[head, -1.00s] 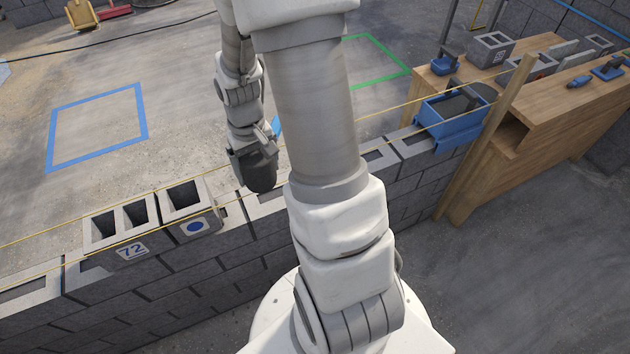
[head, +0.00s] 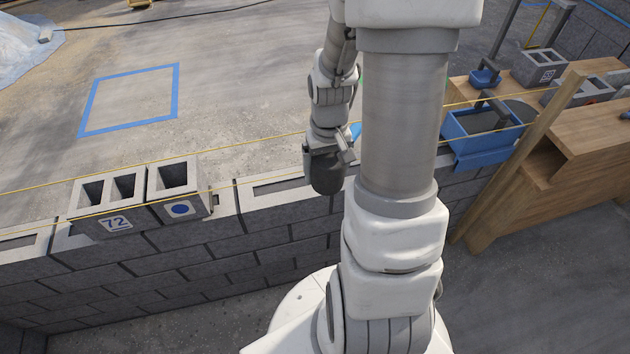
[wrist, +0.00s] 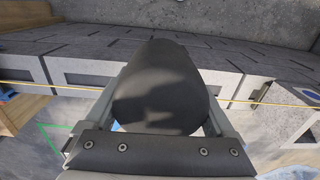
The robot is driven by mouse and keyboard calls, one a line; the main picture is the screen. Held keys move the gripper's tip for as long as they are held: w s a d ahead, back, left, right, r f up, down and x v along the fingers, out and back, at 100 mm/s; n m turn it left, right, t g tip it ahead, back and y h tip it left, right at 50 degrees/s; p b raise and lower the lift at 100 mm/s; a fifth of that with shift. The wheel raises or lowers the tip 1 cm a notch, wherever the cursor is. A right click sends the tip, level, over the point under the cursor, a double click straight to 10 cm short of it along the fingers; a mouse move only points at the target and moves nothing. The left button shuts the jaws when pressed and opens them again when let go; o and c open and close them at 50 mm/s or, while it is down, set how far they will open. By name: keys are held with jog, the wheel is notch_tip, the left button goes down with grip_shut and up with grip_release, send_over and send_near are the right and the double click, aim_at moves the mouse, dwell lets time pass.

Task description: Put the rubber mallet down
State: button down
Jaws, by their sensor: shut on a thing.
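The rubber mallet (head: 327,178) shows its dark rounded head at the end of my arm in the head view. My gripper (head: 326,146) is shut on it and holds it over or close to the top of the block wall (head: 270,245); I cannot tell whether it touches. In the wrist view the black mallet head (wrist: 160,85) fills the middle, between the two fingers of my gripper (wrist: 168,118). A small blue piece (head: 355,131) shows beside the gripper, partly hidden by my arm; I cannot tell whether it belongs to the mallet.
Two hollow blocks, one marked 72 (head: 115,220) and one with a blue dot (head: 180,208), stand on the wall at left. Yellow strings (head: 250,143) run along it. A blue mortar tub (head: 487,150) sits at right by a wooden bench (head: 590,135). A blue floor outline (head: 130,68) encloses bare floor.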

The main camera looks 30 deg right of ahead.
jog(key=shift+s+d+f, duration=0.2)
jog(key=shift+s+d, duration=0.05)
jog(key=shift+d, duration=0.2)
jog(key=shift+w+d+f, duration=0.1)
jog(key=shift+w+f, duration=0.1)
jog(key=b, duration=0.4)
send_over(304, 179)
notch_tip(304, 179, down, 7)
jog(key=shift+w+r, duration=0.1)
jog(key=shift+r, duration=0.05)
jog(key=shift+f+b, duration=0.4)
jog(key=shift+f, duration=1.5)
jog(key=shift+f, duration=0.15)
grip_release()
